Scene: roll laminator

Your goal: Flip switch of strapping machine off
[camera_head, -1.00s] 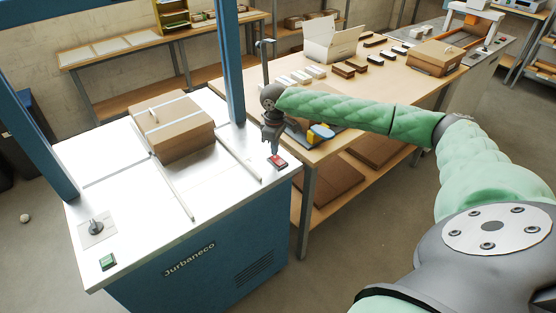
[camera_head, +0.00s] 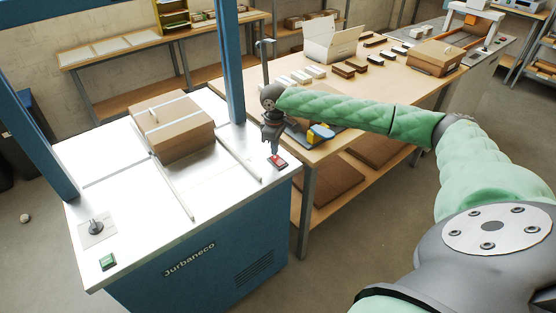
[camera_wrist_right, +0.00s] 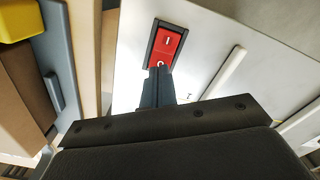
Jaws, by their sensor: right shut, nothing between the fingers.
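The strapping machine (camera_head: 130,205) has a white top and a blue body marked "Jurbaneco". Its red rocker switch (camera_head: 278,161), in a dark frame, sits at the right corner of the top. In the right wrist view the switch (camera_wrist_right: 166,45) shows an "I" at its far end and an "O" at its near end. My right gripper (camera_head: 274,151) is shut and empty, pointing down over the switch. In the right wrist view its fingertips (camera_wrist_right: 158,72) are at the "O" end; whether they touch it I cannot tell. My left gripper is out of view.
A strapped cardboard box (camera_head: 172,125) lies on the machine top between thin rails. A green button (camera_head: 107,262) and a knob (camera_head: 95,226) are at the front left. A blue upright (camera_head: 231,65) stands behind the gripper. A wooden table (camera_head: 385,85) with boxes adjoins on the right.

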